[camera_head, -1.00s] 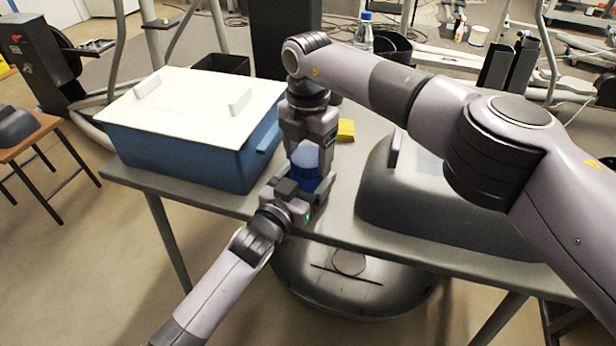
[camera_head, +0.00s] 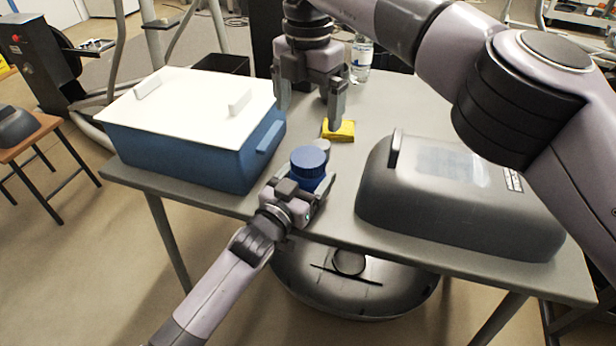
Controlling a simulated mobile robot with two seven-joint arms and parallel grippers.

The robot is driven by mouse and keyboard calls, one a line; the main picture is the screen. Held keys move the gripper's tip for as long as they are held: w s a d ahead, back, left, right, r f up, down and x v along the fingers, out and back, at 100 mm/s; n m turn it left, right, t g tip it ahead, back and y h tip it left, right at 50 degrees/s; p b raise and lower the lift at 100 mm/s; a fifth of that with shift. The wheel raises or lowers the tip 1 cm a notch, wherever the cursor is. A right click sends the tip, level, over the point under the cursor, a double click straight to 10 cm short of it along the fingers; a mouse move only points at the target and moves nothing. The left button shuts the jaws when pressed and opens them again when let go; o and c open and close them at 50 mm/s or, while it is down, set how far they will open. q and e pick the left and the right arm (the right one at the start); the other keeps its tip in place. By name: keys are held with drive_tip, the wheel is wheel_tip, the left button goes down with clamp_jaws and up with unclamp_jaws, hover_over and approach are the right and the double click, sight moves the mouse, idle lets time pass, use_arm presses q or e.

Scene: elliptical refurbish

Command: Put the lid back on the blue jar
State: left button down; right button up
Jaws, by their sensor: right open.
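The blue jar (camera_head: 311,183) stands upright near the front edge of the grey table. Its round, ribbed blue lid (camera_head: 309,158) sits on top of it and looks level. My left gripper (camera_head: 308,192) comes in from the front and is shut on the jar's body, hiding much of its lower part. My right gripper (camera_head: 310,114) is open and empty, pointing down above and behind the jar, clear of the lid.
A blue bin with a white lid (camera_head: 190,100) stands at left on the table (camera_head: 385,118). A yellow sponge (camera_head: 340,131) lies behind the jar. A large grey case (camera_head: 450,200) fills the right side. A clear bottle (camera_head: 361,62) stands at the back.

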drive_tip(key=shift+r, duration=0.65)
use_arm(q)
unclamp_jaws()
drive_tip(key=shift+p+v, duration=0.6)
drive_tip(key=shift+v, duration=3)
use_arm(e)
drive_tip(key=shift+r, duration=0.65)
